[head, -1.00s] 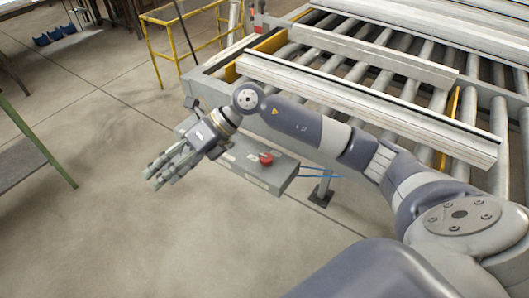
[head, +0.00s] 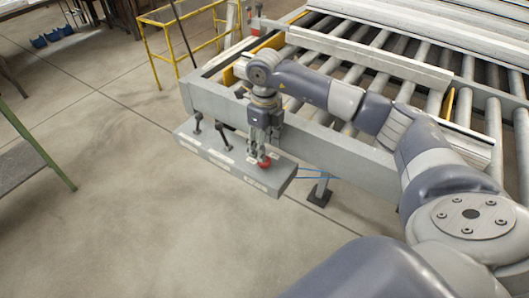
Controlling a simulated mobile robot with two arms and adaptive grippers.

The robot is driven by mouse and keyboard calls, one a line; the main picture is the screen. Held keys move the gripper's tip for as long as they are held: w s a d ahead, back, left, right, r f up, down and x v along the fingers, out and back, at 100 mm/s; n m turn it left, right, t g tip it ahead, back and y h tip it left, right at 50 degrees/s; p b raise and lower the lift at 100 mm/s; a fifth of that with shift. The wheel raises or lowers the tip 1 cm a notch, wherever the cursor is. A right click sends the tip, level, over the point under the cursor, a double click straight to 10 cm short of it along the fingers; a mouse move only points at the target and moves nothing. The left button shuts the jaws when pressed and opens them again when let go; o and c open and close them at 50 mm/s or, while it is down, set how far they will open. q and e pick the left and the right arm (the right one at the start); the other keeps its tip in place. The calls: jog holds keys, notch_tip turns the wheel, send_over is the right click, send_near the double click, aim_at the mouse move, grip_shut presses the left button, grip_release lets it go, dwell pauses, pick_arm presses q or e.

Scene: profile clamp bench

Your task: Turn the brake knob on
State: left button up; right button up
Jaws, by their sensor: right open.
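A grey control box (head: 215,152) is fixed to the near side of the roller bench. It carries two black knobs or levers, the left one (head: 197,122) and the middle one (head: 223,134), and a red mushroom-shaped button (head: 265,163) at its right end. The labels are too small to read, so I cannot tell which control is the brake knob. My right gripper (head: 260,155) points down over the right part of the box, its open fingers close to the red button and partly hiding it. I cannot tell if they touch. My left gripper is not in view.
The roller bench (head: 340,143) with long pale profiles (head: 375,52) lies behind the box. A yellow rail (head: 165,45) stands at the upper left. A green-edged table (head: 38,150) is at the left. The floor in front of the box is clear.

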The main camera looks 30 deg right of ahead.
jog(key=shift+f+p, duration=0.45)
jog(key=shift+f, duration=1.95)
jog(key=c, duration=1.1)
